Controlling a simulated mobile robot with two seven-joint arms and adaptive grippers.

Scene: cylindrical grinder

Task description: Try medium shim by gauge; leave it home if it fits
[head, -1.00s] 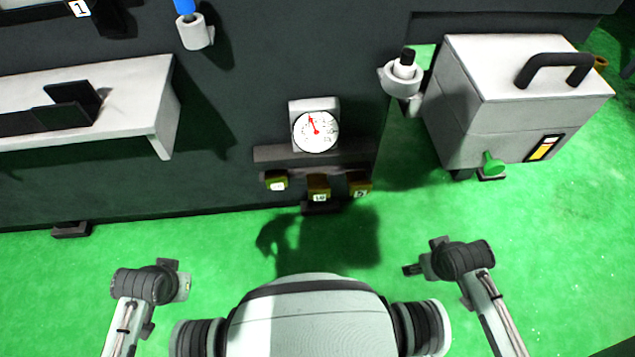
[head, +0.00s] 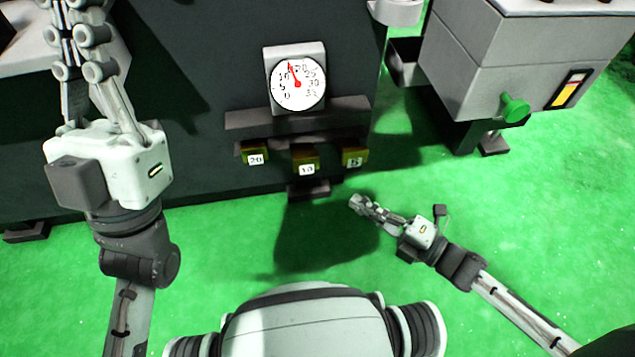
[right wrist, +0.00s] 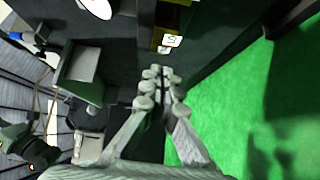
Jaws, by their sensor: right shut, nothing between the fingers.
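The dial gauge (head: 297,84) is on the dark machine front, its red needle pointing up and slightly left, between the 10 and 20 marks. Below it, three yellow-brown shim blocks sit in a row under a dark ledge: 20 (head: 256,158), 10 (head: 305,162), the middle one, and 5 (head: 353,157). My right gripper (head: 358,203) is shut and empty, below and apart from the 5 block. In the right wrist view its closed fingers (right wrist: 160,75) point towards a yellow-brown block (right wrist: 165,38). My left gripper (head: 85,40) is raised at upper left; its fingertips are cut off.
A grey box (head: 500,60) with a green knob (head: 514,107) stands at the right. The dark ledge (head: 300,118) juts out beneath the gauge. The green floor (head: 540,220) in front is clear.

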